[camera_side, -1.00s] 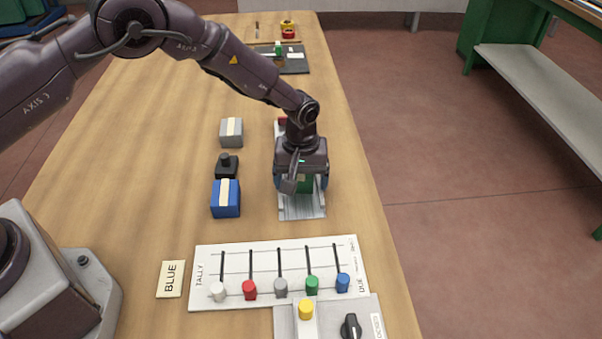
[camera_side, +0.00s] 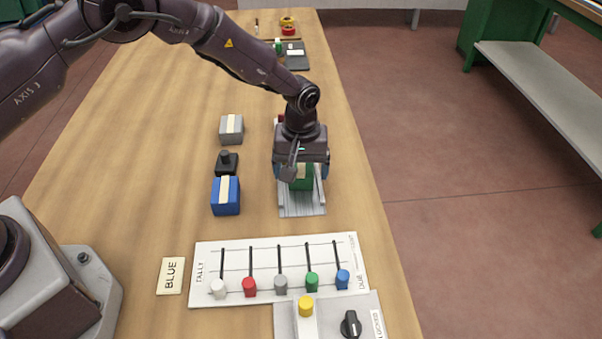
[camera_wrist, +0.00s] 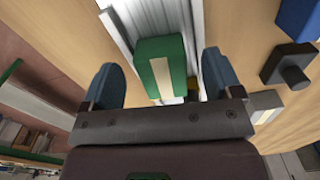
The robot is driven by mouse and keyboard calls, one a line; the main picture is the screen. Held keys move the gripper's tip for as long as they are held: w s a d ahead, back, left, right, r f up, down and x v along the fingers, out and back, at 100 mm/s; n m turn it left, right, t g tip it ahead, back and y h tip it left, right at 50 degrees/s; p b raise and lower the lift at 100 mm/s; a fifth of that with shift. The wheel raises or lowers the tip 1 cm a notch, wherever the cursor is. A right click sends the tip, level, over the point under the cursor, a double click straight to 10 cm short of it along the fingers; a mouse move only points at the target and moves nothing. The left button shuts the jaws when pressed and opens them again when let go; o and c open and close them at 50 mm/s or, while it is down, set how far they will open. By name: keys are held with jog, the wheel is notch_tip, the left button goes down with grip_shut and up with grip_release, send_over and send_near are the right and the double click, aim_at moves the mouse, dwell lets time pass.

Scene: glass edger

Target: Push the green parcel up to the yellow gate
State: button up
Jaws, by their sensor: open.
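The green parcel (camera_wrist: 158,48), a green block with a cream strip, sits on the grey grooved track (camera_wrist: 118,16). In the side view the parcel (camera_side: 302,183) shows below my gripper (camera_side: 302,172), partly hidden by it. In the wrist view my gripper (camera_wrist: 160,80) is open, with one blue finger on each side of the parcel's lower part. I cannot tell whether it touches the parcel. A small yellow patch (camera_wrist: 193,88) shows beside the parcel's lower right, mostly hidden; I cannot tell if it is the gate.
Left of the track stand a blue box (camera_side: 226,197), a black knob block (camera_side: 227,163) and a grey box (camera_side: 232,129). In front lie a tally board (camera_side: 235,262) with coloured sliders, a "BLUE" card (camera_side: 171,276) and a panel with a yellow knob (camera_side: 306,306) and black dial (camera_side: 350,323).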

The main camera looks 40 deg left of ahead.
aim_at(301, 174)
notch_tip(301, 174, up, 11)
jog(key=shift+f, duration=0.1)
dwell(0.3)
jog(key=t+y, duration=0.1)
jog(key=s+d+t+y, duration=0.1)
jog(key=t, duration=0.1)
jog(key=shift+s+t+y, duration=0.2)
jog(key=shift+t+y, duration=0.1)
jog(key=shift+y, duration=0.1)
dwell(0.3)
jog(key=x, duration=1.3)
jog(key=shift+d, duration=0.1)
